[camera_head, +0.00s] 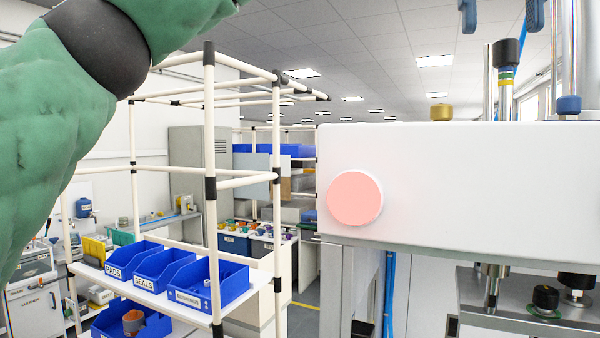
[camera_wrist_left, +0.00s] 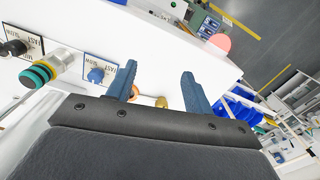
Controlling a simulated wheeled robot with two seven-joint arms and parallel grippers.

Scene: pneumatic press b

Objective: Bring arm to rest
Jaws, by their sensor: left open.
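My green left arm (camera_head: 50,130) comes in from the upper left of the head view. Its blue fingertips, the left gripper (camera_head: 502,20), hang at the top edge, above the white press housing (camera_head: 470,195). In the left wrist view the left gripper (camera_wrist_left: 158,82) has its two blue fingers spread with nothing held between them. The white housing (camera_wrist_left: 150,45) lies beyond the fingers. A round pink button (camera_head: 355,198) sits on the housing's front; it also shows in the left wrist view (camera_wrist_left: 217,43). My right gripper is in neither view.
A metal post with a dark knob (camera_head: 507,52) and a brass knob (camera_head: 441,112) rise from the housing. A blue knob (camera_wrist_left: 96,75) is close to the fingers in the wrist view. A white pipe rack (camera_head: 210,180) with blue bins (camera_head: 212,285) stands at left.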

